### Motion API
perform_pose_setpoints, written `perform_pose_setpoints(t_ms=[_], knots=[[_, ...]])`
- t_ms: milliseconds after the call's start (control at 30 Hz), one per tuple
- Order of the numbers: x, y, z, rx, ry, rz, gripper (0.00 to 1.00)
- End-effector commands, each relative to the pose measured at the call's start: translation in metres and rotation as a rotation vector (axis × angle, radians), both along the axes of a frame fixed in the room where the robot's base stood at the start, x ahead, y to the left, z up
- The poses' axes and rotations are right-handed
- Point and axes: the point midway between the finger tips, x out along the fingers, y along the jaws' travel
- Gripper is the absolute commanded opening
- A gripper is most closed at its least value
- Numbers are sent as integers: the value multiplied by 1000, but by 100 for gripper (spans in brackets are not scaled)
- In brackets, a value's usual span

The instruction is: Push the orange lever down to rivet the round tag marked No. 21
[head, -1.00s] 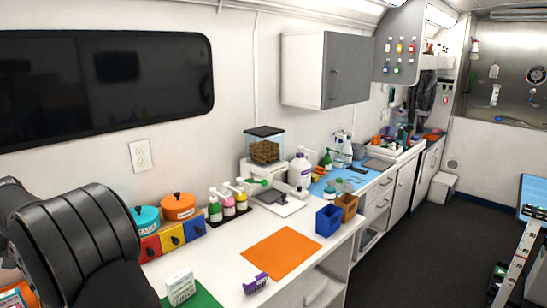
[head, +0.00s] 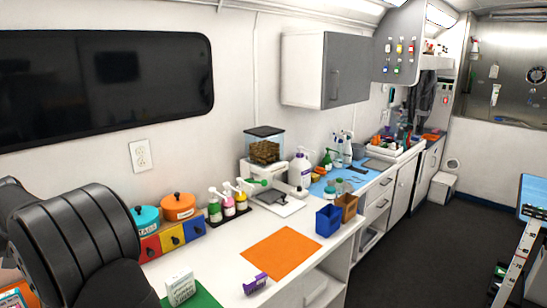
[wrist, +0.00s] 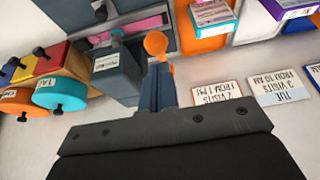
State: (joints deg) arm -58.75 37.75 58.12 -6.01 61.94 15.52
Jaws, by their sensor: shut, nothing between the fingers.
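In the wrist view, an orange lever (wrist: 155,43) with a round knob stands just beyond my gripper (wrist: 164,70). The fingers are shut and empty, and their tips overlap the lever's lower part in the picture. I cannot tell whether they touch it. A dark grey block (wrist: 116,72) with a pale label, perhaps the riveting press, is beside the fingers on the left. I cannot make out the round tag marked No. 21. In the head view, my gripper and the lever are out of sight.
Teal (head: 146,220) and orange (head: 179,207) lidded pots stand on coloured drawers (head: 172,237) along the wall. An orange mat (head: 282,252), a purple item (head: 255,284) and a blue bin (head: 328,220) are on the counter.

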Motion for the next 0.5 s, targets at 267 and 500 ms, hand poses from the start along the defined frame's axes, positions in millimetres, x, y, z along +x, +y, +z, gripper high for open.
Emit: perform_pose_setpoints(t_ms=[267, 500], knots=[[0, 0, -7, 0, 0, 0, 0], [0, 0, -15, -1, 1, 0, 0]])
